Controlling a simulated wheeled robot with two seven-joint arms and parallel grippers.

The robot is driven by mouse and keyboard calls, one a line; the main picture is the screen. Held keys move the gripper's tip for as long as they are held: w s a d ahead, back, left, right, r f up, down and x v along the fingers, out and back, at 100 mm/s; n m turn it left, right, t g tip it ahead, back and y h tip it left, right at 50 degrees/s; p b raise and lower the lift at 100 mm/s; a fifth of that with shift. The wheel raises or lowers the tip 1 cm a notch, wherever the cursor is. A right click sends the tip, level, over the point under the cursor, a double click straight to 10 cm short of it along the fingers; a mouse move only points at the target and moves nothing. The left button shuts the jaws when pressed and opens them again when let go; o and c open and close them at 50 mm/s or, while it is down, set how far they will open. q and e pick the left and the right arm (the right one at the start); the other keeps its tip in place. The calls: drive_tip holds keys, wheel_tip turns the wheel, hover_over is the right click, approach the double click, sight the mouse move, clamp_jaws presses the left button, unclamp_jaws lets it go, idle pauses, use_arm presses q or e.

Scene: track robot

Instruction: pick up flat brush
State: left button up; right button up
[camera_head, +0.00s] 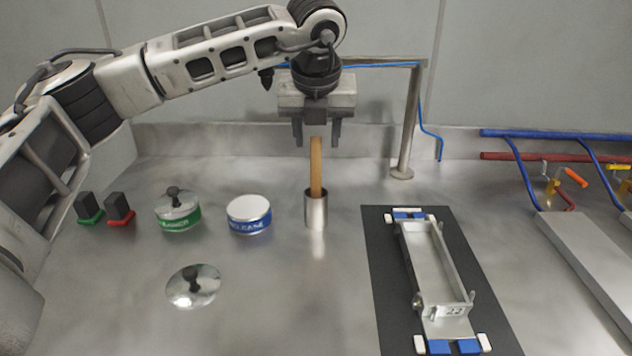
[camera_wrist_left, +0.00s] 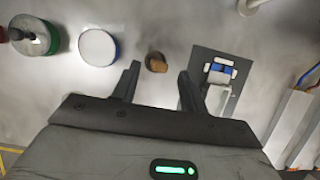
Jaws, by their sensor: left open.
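The brush shows as an upright wooden handle (camera_head: 316,168) standing in a small metal cup (camera_head: 316,210); its lower end is hidden inside the cup. My left gripper (camera_head: 317,138) points down over the handle and is open, with its fingers near the handle's top. In the left wrist view the handle's end (camera_wrist_left: 157,62) shows between and slightly beyond the two open fingertips (camera_wrist_left: 157,72). I cannot tell whether the fingers touch it. My right gripper is not in view.
A green-labelled can (camera_head: 178,212) and a blue-labelled can (camera_head: 249,215) stand left of the cup, with a shiny round lid (camera_head: 193,286) in front. A metal post (camera_head: 408,125) stands behind to the right. A metal fixture (camera_head: 432,265) lies on a dark mat (camera_head: 385,290).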

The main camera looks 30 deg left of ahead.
sight(316, 154)
use_arm(q)
drive_tip(key=shift+p+x, duration=0.55)
drive_tip(key=shift+x, duration=2.4)
drive_tip(key=shift+a+r, duration=0.1)
drive_tip(key=shift+a, duration=0.05)
clamp_jaws()
